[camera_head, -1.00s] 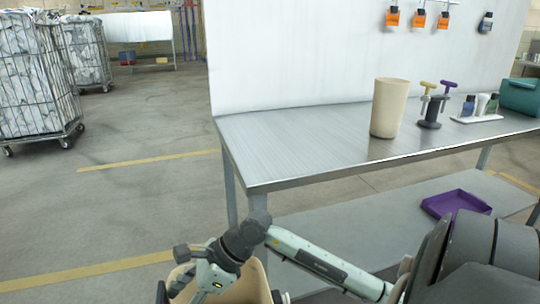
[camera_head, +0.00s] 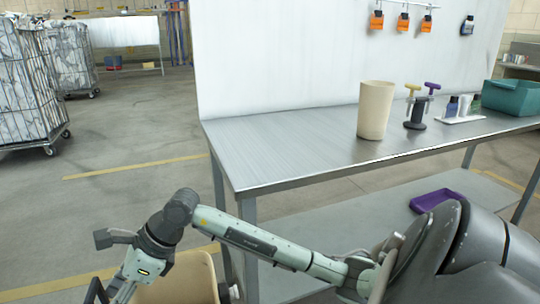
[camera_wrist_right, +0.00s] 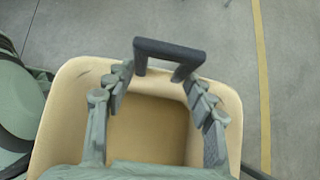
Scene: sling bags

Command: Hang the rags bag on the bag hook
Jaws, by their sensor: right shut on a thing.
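A beige open-topped bag (camera_head: 185,280) is low at the bottom left of the head view, cut off by the frame edge. The right wrist view looks down into it, with its pale rim (camera_wrist_right: 65,115) around a brown inside. My right gripper (camera_wrist_right: 158,73) is shut on its dark handle (camera_wrist_right: 170,48). I cannot read any label on the bag. A hook rail (camera_head: 408,4) with several hanging orange-and-dark items (camera_head: 402,22) is at the top of the white panel; which hook is the bag hook I cannot tell. My left gripper is out of view.
A metal bench (camera_head: 285,150) stands before the white panel (camera_head: 280,60). On it are a beige cup (camera_head: 375,110), a dark stand, small bottles and a teal bin (camera_head: 512,97). A purple tray (camera_head: 436,199) lies on the lower shelf.

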